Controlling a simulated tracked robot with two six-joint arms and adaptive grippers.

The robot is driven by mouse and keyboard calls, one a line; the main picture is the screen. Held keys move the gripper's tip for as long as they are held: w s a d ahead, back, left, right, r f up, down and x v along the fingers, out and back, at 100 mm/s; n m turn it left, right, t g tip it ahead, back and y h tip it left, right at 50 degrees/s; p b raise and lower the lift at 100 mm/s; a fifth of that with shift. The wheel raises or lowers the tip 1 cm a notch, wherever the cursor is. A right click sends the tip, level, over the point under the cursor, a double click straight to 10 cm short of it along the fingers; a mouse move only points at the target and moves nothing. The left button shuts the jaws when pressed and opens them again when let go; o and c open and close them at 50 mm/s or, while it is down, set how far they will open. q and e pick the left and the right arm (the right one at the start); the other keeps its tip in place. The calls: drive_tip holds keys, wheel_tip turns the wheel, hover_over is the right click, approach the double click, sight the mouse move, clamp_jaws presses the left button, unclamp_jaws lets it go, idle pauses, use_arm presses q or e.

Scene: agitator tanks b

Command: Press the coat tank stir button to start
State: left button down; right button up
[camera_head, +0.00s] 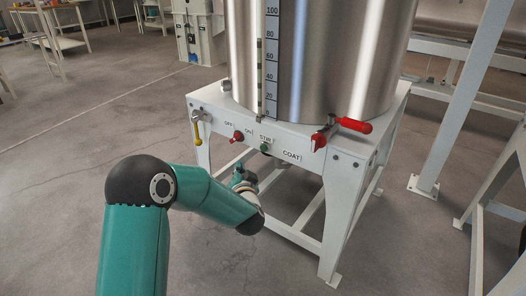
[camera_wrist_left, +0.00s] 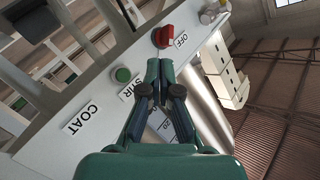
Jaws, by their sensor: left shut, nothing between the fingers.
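The coat tank (camera_head: 340,60) is a steel cylinder with a level scale on a white stand. The stand's front panel carries a green stir button (camera_head: 265,148), which also shows in the left wrist view (camera_wrist_left: 123,74), beside the STIR label. My left gripper (camera_head: 238,174) is partly hidden by its own arm, low in front of the panel. In the left wrist view its fingers (camera_wrist_left: 160,64) are together and empty. Their tips appear between the green button and the red switch; contact with the panel cannot be told. My right gripper is not in view.
A red OFF/ON switch (camera_head: 238,136) sits left of the green button; it also shows in the wrist view (camera_wrist_left: 164,37). A yellow-handled valve (camera_head: 197,124) and a red-handled valve (camera_head: 350,125) project from the stand. Open floor (camera_head: 60,190) lies left.

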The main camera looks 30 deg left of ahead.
sight(264, 148)
use_arm(q)
drive_tip(key=w+p, duration=0.2)
drive_tip(key=w, duration=0.6)
drive_tip(key=shift+w+d, duration=0.35)
drive_tip(key=shift+w, duration=0.05)
idle(1.2)
drive_tip(key=shift+w+p, duration=0.35)
drive_tip(key=shift+p, duration=0.05)
drive_tip(key=shift+w+d+r, duration=0.1)
drive_tip(key=shift+w, duration=0.4)
idle(0.5)
idle(0.4)
drive_tip(key=shift+s, duration=0.9)
